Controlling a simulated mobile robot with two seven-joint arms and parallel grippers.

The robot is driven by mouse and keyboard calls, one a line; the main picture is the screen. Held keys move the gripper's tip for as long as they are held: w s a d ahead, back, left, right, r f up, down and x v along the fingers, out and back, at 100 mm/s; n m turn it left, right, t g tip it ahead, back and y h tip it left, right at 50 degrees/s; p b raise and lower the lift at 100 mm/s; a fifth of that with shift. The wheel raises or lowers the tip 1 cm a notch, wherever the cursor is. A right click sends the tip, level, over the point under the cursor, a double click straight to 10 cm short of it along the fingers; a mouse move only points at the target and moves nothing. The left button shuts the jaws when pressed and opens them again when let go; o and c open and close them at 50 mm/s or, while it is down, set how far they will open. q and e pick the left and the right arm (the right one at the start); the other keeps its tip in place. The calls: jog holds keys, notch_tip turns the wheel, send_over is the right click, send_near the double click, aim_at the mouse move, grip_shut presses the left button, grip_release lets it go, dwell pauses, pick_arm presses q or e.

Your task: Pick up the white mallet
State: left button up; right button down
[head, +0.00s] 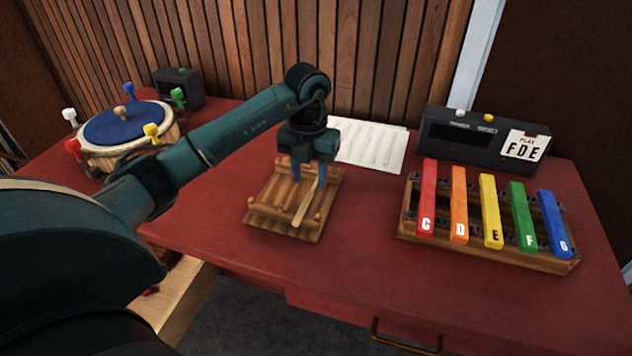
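A wooden mallet rack (262,213) lies on the red table, below my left gripper. A pale stick (303,208) lies in it, pointing toward the front; it looks like a mallet handle. No white mallet head can be made out, and part of the rack is hidden behind the gripper. My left gripper (309,179) points down over the rack with its two blue fingers apart. I cannot tell whether the fingers are beside the stick or above it. My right gripper is not in view.
Paper sheets (370,147) lie behind the rack. A round blue-topped drum (125,124) with coloured pegs stands at left, near a small dark box (180,88).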

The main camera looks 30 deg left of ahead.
aim_at(309, 193)
pick_arm(q)
notch_tip(309, 193, down, 4)
jog(key=shift+f, duration=0.25)
jog(key=shift+c, duration=0.3)
grip_shut()
